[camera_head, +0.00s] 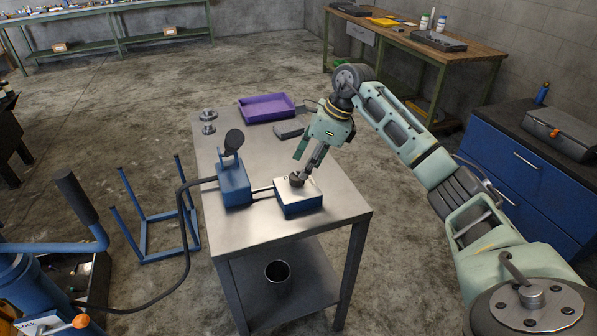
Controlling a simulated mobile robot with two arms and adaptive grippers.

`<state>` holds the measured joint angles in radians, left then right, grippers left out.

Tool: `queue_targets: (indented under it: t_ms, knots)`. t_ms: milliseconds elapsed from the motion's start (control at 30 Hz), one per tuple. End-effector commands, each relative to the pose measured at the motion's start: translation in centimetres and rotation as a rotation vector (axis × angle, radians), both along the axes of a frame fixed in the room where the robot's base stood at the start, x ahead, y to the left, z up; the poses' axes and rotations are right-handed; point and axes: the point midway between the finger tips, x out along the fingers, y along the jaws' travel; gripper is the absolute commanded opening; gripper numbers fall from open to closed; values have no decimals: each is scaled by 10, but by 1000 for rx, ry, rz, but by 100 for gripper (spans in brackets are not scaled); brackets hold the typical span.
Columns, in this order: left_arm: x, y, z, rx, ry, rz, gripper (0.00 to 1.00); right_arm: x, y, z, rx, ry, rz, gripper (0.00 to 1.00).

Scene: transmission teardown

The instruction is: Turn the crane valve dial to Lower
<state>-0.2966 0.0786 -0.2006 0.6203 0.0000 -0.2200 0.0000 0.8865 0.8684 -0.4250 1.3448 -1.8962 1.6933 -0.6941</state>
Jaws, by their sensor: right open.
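The valve box (299,204) is a blue box with a pale top, on the metal table. A small dark dial (297,180) sits on its top. The labels around the dial are too small to read, so I cannot tell its setting. My right gripper (306,170) reaches down from the upper right and is open, with its fingers just above or beside the dial. I cannot tell whether they touch it. My left gripper is not in view.
A blue pump unit (234,185) with a dark-topped lever stands left of the valve box, joined by a rod. A black hose (185,235) runs from it to blue crane parts (40,275). A purple tray (267,107) and grey block (289,130) lie behind. The table's front is clear.

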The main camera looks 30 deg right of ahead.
Motion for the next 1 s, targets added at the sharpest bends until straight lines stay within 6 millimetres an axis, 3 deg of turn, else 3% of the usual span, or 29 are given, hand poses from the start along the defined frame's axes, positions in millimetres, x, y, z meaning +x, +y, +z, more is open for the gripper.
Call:
queue_targets:
  t_ms: [100,200,500,633,1000]
  knots:
    - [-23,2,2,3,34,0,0,5,8,-19,4,2,2,42]
    - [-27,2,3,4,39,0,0,8,11,-30,4,1,0,42]
    - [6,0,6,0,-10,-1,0,12,15,-42,2,-2,1,42]
    - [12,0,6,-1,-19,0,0,12,15,-42,3,-2,1,42]
    - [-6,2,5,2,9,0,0,11,15,-42,4,1,2,9]
